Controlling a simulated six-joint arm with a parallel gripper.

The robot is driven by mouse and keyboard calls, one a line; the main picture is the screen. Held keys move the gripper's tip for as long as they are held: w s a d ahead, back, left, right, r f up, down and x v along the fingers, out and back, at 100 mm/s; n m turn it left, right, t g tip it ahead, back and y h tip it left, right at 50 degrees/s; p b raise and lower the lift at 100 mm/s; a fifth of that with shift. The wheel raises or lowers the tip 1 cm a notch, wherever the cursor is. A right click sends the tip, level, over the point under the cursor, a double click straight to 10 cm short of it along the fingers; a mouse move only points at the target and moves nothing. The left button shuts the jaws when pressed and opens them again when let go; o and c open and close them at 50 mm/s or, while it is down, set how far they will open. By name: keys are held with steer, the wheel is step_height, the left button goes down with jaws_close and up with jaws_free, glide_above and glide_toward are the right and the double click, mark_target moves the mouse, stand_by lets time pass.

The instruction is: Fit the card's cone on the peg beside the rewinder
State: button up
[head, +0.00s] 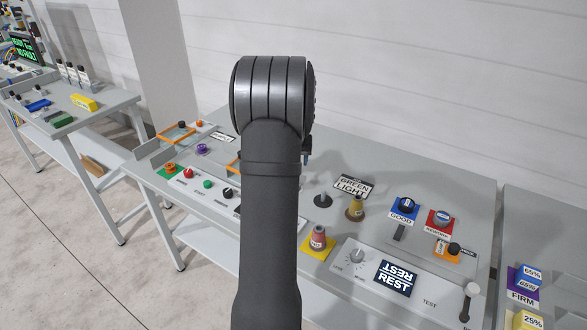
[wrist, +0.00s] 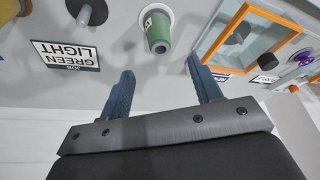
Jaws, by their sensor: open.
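A card reading GREEN LIGHT (head: 354,187) lies on the table and shows in the wrist view (wrist: 65,55). A green cone (wrist: 157,32) stands on a pale base in the wrist view, beyond the gap between my fingertips and apart from them. My arm hides it in the head view. My gripper (wrist: 160,70) is open and empty. A dark peg-like piece (head: 323,200) stands near the card. I cannot tell which part is the rewinder.
An orange frame (wrist: 207,50) with a dark knob stands right of the green cone in the wrist view. Blue GOOD (head: 404,208) and red (head: 439,220) pads and a dial panel (head: 357,257) lie to the right in the head view. A wall stands behind the table.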

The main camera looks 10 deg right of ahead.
steer(key=v, duration=0.9)
steer(key=shift+r, duration=0.15)
steer(key=shift+s, duration=0.1)
steer(key=x, duration=1.7)
